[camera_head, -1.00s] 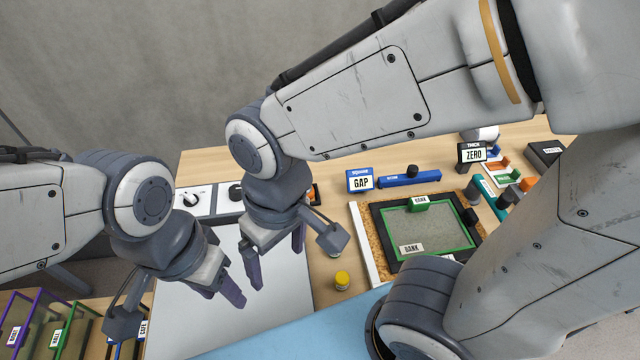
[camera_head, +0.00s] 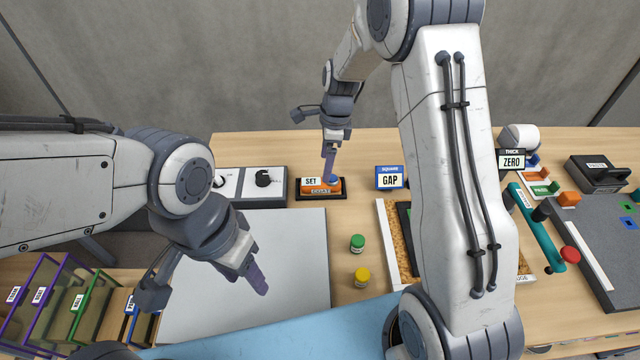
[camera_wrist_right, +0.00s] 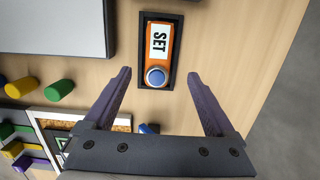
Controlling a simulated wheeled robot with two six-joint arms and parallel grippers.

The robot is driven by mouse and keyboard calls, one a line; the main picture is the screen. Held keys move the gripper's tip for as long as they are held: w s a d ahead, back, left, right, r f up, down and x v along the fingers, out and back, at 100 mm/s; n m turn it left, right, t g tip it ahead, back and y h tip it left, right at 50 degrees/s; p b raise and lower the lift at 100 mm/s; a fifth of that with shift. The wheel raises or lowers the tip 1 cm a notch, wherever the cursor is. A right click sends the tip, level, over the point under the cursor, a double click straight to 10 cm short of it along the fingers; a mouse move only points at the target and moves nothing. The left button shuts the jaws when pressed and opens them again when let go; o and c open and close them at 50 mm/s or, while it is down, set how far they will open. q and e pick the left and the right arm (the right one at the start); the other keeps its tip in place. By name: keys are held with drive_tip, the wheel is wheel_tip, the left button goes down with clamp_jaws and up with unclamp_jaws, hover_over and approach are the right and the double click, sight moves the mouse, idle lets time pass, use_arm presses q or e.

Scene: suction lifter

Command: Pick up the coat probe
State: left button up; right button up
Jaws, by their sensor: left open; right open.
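In the wrist view my right gripper (camera_wrist_right: 159,76) is empty. My left gripper (camera_head: 256,280) is open above the white panel.
A grey box with a black knob (camera_head: 262,180) stands left of the tray, and a blue GAP block (camera_head: 390,178) right of it. Green (camera_head: 357,243) and yellow (camera_head: 362,277) cylinders stand nearer. The white panel (camera_head: 240,315) is clear. A ZERO block (camera_head: 512,160) stands farther right.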

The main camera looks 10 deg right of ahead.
sight(321, 181)
drive_tip(key=f, duration=0.3)
drive_tip(key=a+f+p, duration=0.1)
drive_tip(key=f, duration=0.2)
drive_tip(key=shift+a+f, duration=0.15)
clamp_jaws()
